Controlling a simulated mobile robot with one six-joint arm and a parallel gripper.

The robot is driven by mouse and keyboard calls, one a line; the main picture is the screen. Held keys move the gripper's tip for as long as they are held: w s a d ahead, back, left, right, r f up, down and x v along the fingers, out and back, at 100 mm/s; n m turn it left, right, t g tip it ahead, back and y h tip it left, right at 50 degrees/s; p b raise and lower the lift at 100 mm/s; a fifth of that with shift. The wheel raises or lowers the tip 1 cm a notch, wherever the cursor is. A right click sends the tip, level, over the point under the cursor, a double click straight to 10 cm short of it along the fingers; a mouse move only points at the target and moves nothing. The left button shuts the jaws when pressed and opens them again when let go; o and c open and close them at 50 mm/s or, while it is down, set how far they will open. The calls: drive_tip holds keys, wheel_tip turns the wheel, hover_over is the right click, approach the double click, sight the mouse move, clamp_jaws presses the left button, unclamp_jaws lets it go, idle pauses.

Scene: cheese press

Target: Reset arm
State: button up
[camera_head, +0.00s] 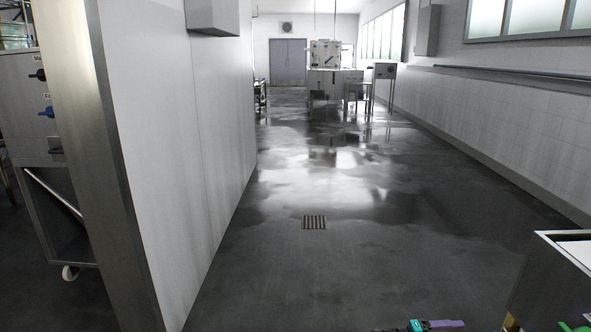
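I cannot make out my gripper or its fingertips in the head view. A small green, teal and purple part (436,325) shows at the bottom edge, right of the middle. It is cut off by the frame, and I cannot tell what it belongs to.
A white partition wall (175,130) with a metal end post stands close on the left. A steel machine (30,110) stands beyond it. A steel bin (555,285) is at the lower right. Wet dark floor with a drain (314,222) runs clear toward distant machinery (335,80).

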drive_tip(key=s+a+r+g+y+p, duration=0.15)
drive_tip(key=s+a+y+p, duration=0.35)
drive_tip(key=s+a+p, duration=0.8)
drive_tip(key=s+a+r+g+y+p, duration=0.1)
drive_tip(key=s+a+g+y+p, duration=0.35)
drive_tip(key=s+a+p, duration=0.9)
drive_tip(key=s+a+t+y, duration=0.1)
drive_tip(key=s+a+y, duration=0.7)
drive_tip(key=s+a, duration=0.1)
drive_tip(key=shift+s+a+f, duration=0.15)
drive_tip(key=shift+s+a, duration=0.1)
drive_tip(key=shift+a, duration=0.45)
drive_tip(key=shift+y, duration=0.25)
